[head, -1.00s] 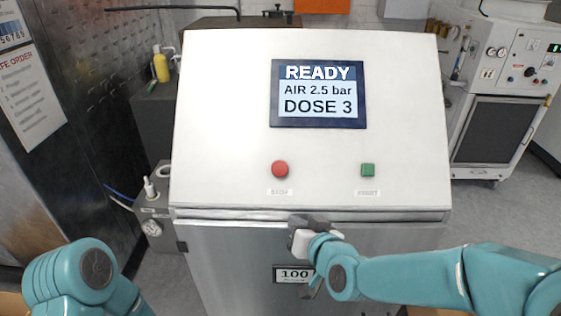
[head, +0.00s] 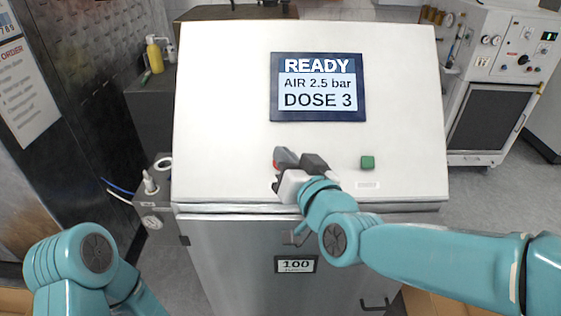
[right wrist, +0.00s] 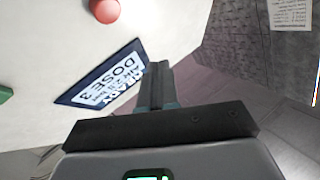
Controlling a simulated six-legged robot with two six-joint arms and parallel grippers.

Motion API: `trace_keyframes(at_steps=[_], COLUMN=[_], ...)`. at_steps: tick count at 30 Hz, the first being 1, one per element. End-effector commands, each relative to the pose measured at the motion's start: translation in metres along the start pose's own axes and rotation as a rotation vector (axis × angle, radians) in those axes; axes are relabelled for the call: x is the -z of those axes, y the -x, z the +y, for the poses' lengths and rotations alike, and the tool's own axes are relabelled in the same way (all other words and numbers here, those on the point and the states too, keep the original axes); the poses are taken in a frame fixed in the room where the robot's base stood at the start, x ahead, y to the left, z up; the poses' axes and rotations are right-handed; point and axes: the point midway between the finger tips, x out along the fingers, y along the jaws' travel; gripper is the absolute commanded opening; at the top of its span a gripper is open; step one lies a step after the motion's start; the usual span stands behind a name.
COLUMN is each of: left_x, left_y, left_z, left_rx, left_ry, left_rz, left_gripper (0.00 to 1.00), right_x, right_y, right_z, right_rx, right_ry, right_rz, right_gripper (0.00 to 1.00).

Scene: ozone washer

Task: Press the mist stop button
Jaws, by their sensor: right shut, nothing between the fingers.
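The red stop button (head: 276,164) is on the sloping white panel (head: 220,120), left of the green button (head: 367,163). In the head view my right gripper (head: 284,156) covers most of it and its label. I cannot tell whether the fingertips touch the panel. My right gripper is shut and empty. My left arm shows at the lower left, its gripper out of view.
The display (head: 318,87) above the buttons reads READY, AIR 2.5 bar, DOSE 3. A steel front with a "100" plate (head: 296,264) is below the panel. A white cabinet (head: 495,80) stands back right.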

Motion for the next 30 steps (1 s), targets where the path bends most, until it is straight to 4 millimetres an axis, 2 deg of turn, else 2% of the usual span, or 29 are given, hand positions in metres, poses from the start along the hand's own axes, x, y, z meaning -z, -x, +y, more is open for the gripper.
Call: trace_keyframes(at_steps=[13,18,30], left_x=[0.001,0.001,0.001], left_y=[-0.023,-0.038,-0.041], left_z=[-0.008,-0.014,-0.015], left_rx=[0.000,0.000,0.000], left_ry=[0.000,0.000,0.000], left_rz=[0.000,0.000,0.000], left_gripper=[0.43,0.43,0.43], right_x=[-0.033,-0.042,-0.044], right_y=[-0.042,-0.054,-0.061], right_z=[0.031,0.040,0.043], right_rx=[-0.004,-0.002,-0.002], right_ry=[-0.001,-0.001,-0.001], right_rz=[-0.001,0.001,0.000], right_gripper=[0.00,0.00,0.00])
